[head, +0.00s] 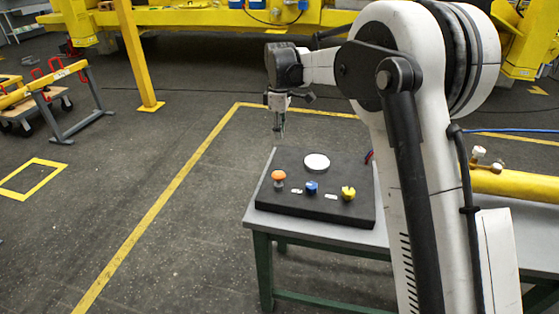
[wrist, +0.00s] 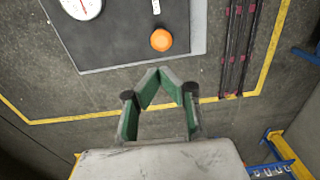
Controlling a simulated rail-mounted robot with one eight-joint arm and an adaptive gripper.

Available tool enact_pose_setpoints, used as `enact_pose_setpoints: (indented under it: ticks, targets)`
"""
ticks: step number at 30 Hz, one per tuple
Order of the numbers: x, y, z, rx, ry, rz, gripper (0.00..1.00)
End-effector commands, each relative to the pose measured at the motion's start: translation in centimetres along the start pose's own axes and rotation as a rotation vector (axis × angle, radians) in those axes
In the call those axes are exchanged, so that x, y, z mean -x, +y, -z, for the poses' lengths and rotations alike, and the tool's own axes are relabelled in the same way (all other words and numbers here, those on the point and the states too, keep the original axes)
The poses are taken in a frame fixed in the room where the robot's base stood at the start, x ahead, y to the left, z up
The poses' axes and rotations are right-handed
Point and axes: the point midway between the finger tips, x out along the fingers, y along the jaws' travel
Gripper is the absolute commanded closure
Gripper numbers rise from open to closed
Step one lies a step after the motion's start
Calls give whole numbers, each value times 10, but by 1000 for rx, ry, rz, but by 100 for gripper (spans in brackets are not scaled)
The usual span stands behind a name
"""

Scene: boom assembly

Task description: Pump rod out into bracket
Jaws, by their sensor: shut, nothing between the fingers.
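A dark control panel (head: 320,215) lies on the grey table, with an orange knob (head: 278,176), a blue knob (head: 311,187), a yellow knob (head: 348,192) and a round white gauge (head: 316,162). My gripper (head: 279,134) points down above the floor just past the panel's far left corner, touching nothing. In the wrist view my gripper (wrist: 162,74) has its green fingers drawn together, empty, with the orange knob (wrist: 161,40) ahead of the tips. A yellow cylinder (head: 515,184) lies on the table's right part, partly behind my arm. I cannot make out a rod or bracket.
The grey table (head: 258,205) stands on green legs; my arm hides much of it. Yellow lines (head: 165,190) mark the floor, which is clear left of the table. A yellow post (head: 136,60) and a barrier stand further back.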

Motion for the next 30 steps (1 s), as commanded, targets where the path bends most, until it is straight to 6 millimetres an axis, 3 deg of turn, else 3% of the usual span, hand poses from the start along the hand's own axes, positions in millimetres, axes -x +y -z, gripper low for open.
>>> enact_pose_setpoints:
  ticks: [11,30]
  targets:
    - [-12,0,0,0,0,0,100]
    - [-120,0,0,0,0,0,100]
